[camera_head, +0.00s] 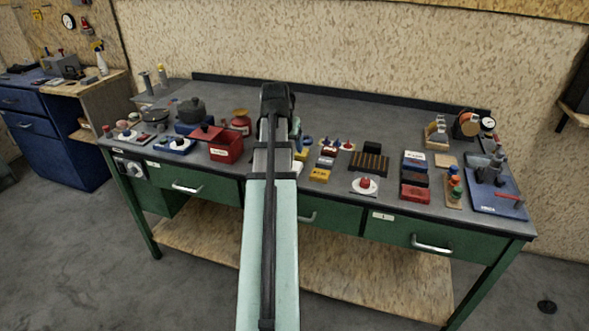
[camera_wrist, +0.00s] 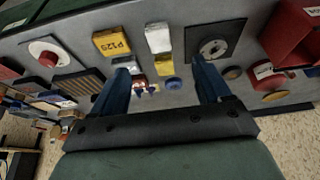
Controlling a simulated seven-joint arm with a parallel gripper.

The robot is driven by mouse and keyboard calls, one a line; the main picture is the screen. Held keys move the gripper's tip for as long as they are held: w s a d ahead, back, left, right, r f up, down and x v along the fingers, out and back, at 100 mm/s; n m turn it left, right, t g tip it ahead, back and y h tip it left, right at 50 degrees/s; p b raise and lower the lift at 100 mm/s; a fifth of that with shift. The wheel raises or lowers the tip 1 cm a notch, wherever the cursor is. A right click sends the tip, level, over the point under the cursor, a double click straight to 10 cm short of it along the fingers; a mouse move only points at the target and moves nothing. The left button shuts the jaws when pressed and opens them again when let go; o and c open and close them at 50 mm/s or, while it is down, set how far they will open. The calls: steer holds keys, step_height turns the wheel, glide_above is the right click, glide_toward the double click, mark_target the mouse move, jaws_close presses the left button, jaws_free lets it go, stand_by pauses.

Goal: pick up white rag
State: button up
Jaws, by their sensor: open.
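A small white piece (camera_wrist: 158,37), which looks like the white rag, lies on the grey bench top between a yellow block marked P120 (camera_wrist: 112,42) and a dark square plate with a round disc (camera_wrist: 214,45). In the head view the white piece (camera_head: 298,167) shows just right of my arm, partly hidden by it. My gripper (camera_wrist: 160,65) is open and empty, with its two blue fingers apart above the bench. The white piece appears between and beyond the fingertips.
A yellow-topped block (camera_wrist: 165,69) and a blue roll (camera_wrist: 173,84) sit close to the white piece. A red bin (camera_head: 226,146) stands left of my arm. A slotted dark rack (camera_head: 369,163) and several small items crowd the right. The back strip of the bench is mostly clear.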

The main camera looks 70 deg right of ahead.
glide_above(294, 165)
steer(key=a, duration=0.3)
step_height(294, 165, down, 8)
steer(key=shift+s+a+r, duration=0.1)
steer(key=shift+a+r, duration=0.05)
steer(key=shift+r, duration=0.05)
steer(key=shift+d+f, duration=0.45)
steer(key=shift+f, duration=0.1)
steer(key=shift+x, duration=1.9)
steer(key=shift+d, duration=0.2)
steer(key=shift+r, duration=0.1)
steer(key=c, duration=1.1)
steer(key=shift+c, duration=0.2)
